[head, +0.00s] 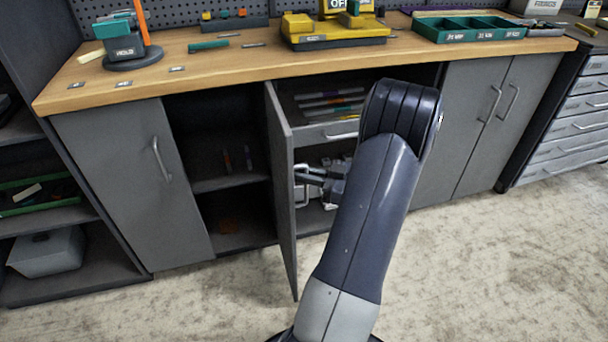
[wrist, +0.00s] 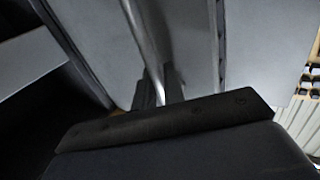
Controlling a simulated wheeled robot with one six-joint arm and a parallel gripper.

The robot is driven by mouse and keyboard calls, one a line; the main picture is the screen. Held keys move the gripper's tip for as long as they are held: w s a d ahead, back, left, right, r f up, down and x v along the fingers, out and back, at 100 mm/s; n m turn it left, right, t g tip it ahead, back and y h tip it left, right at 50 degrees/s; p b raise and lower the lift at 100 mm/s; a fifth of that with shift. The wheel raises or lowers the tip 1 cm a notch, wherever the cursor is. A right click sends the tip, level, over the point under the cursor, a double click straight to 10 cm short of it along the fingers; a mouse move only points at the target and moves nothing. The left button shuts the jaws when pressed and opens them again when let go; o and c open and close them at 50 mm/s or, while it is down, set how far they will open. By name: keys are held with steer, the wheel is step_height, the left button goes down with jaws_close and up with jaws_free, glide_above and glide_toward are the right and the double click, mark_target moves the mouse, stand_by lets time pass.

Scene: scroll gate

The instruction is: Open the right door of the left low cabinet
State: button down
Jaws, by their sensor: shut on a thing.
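The left low cabinet stands under the wooden worktop. Its left door (head: 125,180) is closed. Its right door (head: 283,190) stands swung well out from the front, seen nearly edge-on in the head view, with the dark shelves (head: 225,165) bared to its left. The door's bar handle (head: 299,190) is on the face turned to the right. My gripper (head: 308,176) is shut on this handle, partly hidden by my arm. In the wrist view the bar handle (wrist: 143,40) runs down between the fingertips of my gripper (wrist: 158,92), beside the grey door panel.
Right of the open door is a drawer (head: 330,132) above an open shelf with small items. Closed cabinet doors (head: 480,125) stand farther right. An open shelf unit with a grey bin (head: 48,250) is at the left. The floor in front (head: 200,295) is clear.

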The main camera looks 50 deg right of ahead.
steer(key=shift+r, duration=0.1)
steer(key=c, duration=1.6)
jaws_free()
steer(key=shift+w, duration=0.1)
steer(key=p+v, duration=0.1)
steer(key=v, duration=1)
steer(key=shift+p, duration=0.35)
steer(key=shift+w, duration=0.1)
steer(key=b+x, duration=0.1)
steer(key=x, duration=1)
steer(key=shift+b, duration=0.4)
steer(key=shift+a, duration=0.1)
